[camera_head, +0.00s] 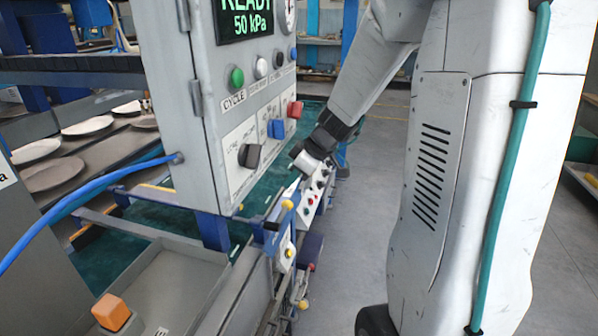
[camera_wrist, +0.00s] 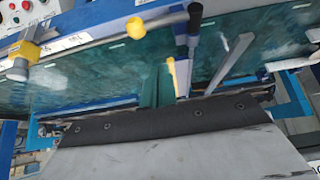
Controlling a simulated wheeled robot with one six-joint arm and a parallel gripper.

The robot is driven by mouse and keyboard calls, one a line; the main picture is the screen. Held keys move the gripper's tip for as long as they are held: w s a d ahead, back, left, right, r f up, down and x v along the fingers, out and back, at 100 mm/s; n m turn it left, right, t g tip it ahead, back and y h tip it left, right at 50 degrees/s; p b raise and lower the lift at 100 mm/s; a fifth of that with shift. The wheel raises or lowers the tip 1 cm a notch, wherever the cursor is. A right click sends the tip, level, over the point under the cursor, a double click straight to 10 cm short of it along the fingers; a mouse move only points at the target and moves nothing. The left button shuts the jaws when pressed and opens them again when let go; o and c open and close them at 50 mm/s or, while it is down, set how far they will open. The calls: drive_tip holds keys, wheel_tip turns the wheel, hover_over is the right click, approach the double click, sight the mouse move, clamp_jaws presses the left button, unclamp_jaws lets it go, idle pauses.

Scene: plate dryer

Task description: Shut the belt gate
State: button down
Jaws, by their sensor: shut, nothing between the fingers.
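My gripper (camera_wrist: 157,85) shows in the wrist view as two green finger pads close together, with nothing between them. In the wrist view the belt (camera_wrist: 95,75) runs across behind the fingers. A yellow-tipped rod (camera_wrist: 173,75) is just right of the fingers; contact is unclear. I cannot tell for sure which part is the gate.
The control box (camera_head: 215,100) with buttons and a knob hangs close to my arm. A grey tray (camera_head: 160,290) with an orange block (camera_head: 111,312) is at lower left. Plates (camera_head: 55,172) lie on racks at left. Open floor (camera_head: 375,200) lies beyond the belt.

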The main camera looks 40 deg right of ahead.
sight(287, 201)
drive_tip(key=x, duration=0.4)
drive_tip(key=f, duration=0.2)
drive_tip(key=shift+s+d+f, duration=0.15)
drive_tip(key=shift+s+f, duration=0.1)
drive_tip(key=shift+f, duration=0.05)
drive_tip(key=shift+s+d+f, duration=0.1)
drive_tip(key=shift+f, duration=0.65)
